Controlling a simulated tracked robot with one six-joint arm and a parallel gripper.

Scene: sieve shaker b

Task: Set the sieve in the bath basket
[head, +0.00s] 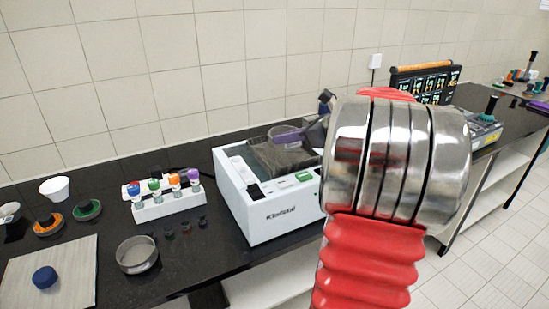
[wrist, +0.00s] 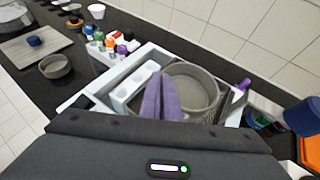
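The sieve (wrist: 205,83) is a round grey metal ring at the bath basket in the wrist view; part of it also shows in the head view (head: 284,130). My gripper (wrist: 161,97) has purple fingers close together at the sieve's near left rim, apparently shut on its wall. The fingers hide that part of the rim. In the head view my gripper (head: 288,137) is over the bath's back right. The bath basket (wrist: 213,108) is dark mesh inside the white bath (head: 270,213). I cannot tell whether the sieve touches the basket floor.
Another round sieve-like pan (head: 137,258) stands on the dark bench left of the bath. A white rack (head: 168,207) of bottles with coloured caps stands beside the bath. A pale board (head: 62,268) bears a blue piece (head: 44,277). The tiled wall is close behind.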

